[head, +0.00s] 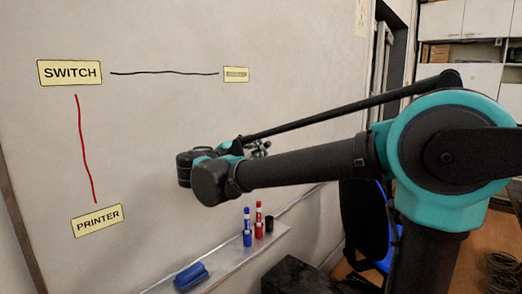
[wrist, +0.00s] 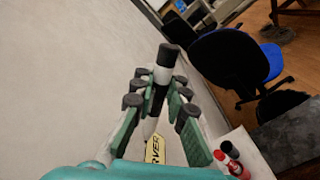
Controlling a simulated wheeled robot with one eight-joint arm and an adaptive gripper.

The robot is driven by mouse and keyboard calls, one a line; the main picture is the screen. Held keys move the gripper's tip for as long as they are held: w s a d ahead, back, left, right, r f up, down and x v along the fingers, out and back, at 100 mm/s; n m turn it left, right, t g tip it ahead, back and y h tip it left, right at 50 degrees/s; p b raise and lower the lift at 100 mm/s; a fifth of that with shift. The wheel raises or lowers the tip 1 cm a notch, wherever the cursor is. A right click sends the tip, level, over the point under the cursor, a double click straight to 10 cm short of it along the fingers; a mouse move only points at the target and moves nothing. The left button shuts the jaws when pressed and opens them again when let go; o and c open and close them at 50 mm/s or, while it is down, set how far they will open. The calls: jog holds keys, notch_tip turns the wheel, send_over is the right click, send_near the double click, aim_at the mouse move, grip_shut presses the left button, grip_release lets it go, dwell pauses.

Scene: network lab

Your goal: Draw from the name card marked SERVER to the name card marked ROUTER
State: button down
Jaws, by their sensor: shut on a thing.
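My gripper (wrist: 159,92) is shut on a marker (wrist: 163,75) with a black end and a white body. In the head view my gripper (head: 257,148) is small, in front of the whiteboard, and mostly hidden by my arm. A yellow card (wrist: 155,150) whose visible letters read "RVER" shows below the marker in the wrist view, partly covered by my gripper; the head view does not show it. A small yellow card (head: 236,74) at upper middle has lettering too blurred to read surely. Whether the marker touches the board I cannot tell.
Cards SWITCH (head: 69,72) and PRINTER (head: 97,220) are joined by a red line (head: 83,145). A dark line (head: 165,72) runs from SWITCH to the small card. The tray (head: 225,262) holds a blue eraser (head: 191,277), a blue marker (head: 247,238) and a red marker (head: 258,229).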

jog(key=shift+w+a, duration=0.65)
jog(key=shift+a, duration=0.2)
dwell(0.4)
jog(key=shift+r, duration=0.1)
notch_tip(320, 180, up, 24)
jog(key=shift+f, duration=0.2)
dwell(3.0)
jog(key=s+d, duration=0.3)
jog(key=d, duration=0.1)
jog(key=shift+s+d, duration=0.35)
jog(key=shift+d, duration=0.05)
dwell(0.5)
jog(key=shift+s+d, duration=0.95)
jog(key=shift+d, duration=0.25)
